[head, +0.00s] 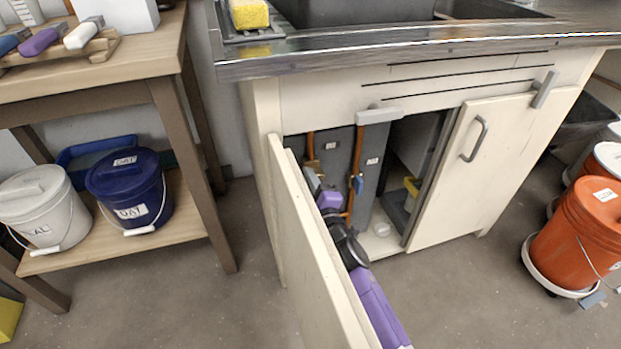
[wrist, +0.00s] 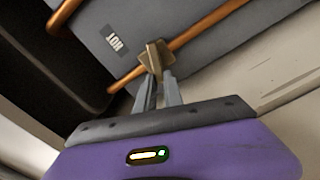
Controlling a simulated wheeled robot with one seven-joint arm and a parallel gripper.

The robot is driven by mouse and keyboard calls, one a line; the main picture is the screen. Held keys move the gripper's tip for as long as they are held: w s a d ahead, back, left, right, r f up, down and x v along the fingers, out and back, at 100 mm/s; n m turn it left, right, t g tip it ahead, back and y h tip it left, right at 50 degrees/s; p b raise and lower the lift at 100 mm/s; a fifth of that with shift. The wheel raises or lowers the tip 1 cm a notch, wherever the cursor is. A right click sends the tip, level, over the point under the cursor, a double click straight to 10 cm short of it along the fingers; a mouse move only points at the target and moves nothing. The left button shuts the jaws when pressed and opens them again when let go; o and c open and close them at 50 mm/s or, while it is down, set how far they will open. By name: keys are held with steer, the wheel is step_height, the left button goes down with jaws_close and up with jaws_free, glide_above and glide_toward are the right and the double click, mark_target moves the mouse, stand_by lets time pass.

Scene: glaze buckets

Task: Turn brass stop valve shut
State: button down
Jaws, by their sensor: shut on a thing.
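The brass stop valve (wrist: 153,54) sits on a copper pipe in the wrist view, beside an upside-down label reading HOT. My gripper (wrist: 158,78) is shut on the valve's flat brass handle, with both grey fingers closed around it. In the head view my gripper (head: 313,178) reaches into the open cabinet under the sink, behind the left door. The valve's brass body (head: 313,165) shows just above the fingers there. The grip itself is too small to make out in the head view.
The open left cabinet door (head: 318,260) stands alongside my arm. The right cabinet door (head: 480,165) is at the right. A wooden shelf with buckets (head: 130,192) stands left; orange buckets (head: 580,235) stand right.

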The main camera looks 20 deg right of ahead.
steer(key=shift+a+f+n, duration=0.1)
steer(key=shift+f+n, duration=0.2)
steer(key=shift+n, duration=0.8)
steer(key=shift+f+n, duration=0.25)
steer(key=shift+n, duration=0.85)
steer(key=c, duration=1.5)
jaws_free()
steer(key=shift+o, duration=0.2)
steer(key=shift+s, duration=0.1)
steer(key=s+p, duration=0.1)
steer(key=s, duration=0.6)
steer(key=shift+s+p, duration=0.3)
